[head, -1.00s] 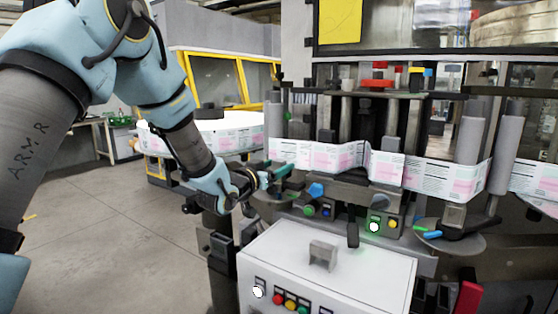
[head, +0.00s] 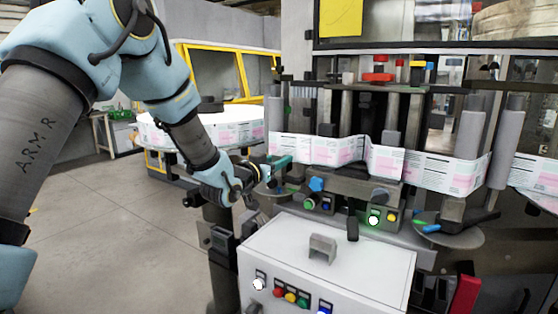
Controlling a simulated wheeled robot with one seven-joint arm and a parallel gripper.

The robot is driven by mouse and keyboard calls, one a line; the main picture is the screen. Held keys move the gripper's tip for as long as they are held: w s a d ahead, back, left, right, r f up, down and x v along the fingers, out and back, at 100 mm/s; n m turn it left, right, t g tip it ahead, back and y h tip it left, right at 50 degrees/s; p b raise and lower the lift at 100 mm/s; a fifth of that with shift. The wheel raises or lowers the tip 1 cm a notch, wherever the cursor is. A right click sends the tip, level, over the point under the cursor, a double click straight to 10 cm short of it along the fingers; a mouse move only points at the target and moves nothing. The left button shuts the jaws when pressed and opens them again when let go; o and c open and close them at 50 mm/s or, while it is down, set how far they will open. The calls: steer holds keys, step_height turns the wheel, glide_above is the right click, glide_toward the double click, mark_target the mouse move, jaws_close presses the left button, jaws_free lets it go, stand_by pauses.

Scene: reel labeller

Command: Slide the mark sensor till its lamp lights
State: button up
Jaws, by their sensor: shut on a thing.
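The mark sensor seems to be the small teal block (head: 279,164) at the left end of the printed label web (head: 335,150). My gripper (head: 262,176) is shut on it, at the left edge of the labeller. The fingers and the sensor overlap, so the exact grip is partly hidden. No lamp on the sensor itself can be made out.
A blue knob (head: 316,184) and a dark round knob (head: 380,196) sit under the web. A white control cabinet (head: 380,265) with coloured buttons stands in front. Grey rollers (head: 470,135) rise at the right. The floor (head: 110,230) at left is open.

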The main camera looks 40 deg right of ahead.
jaws_close()
stand_by(0.5)
steer(key=shift+s+f+b, duration=0.1)
steer(key=shift+f+b, duration=0.05)
steer(key=shift+b, duration=0.45)
steer(key=shift+s+b, duration=0.15)
steer(key=shift+b, duration=0.45)
steer(key=shift+d, duration=0.1)
steer(key=o, duration=1)
jaws_free()
steer(key=shift+o, duration=0.2)
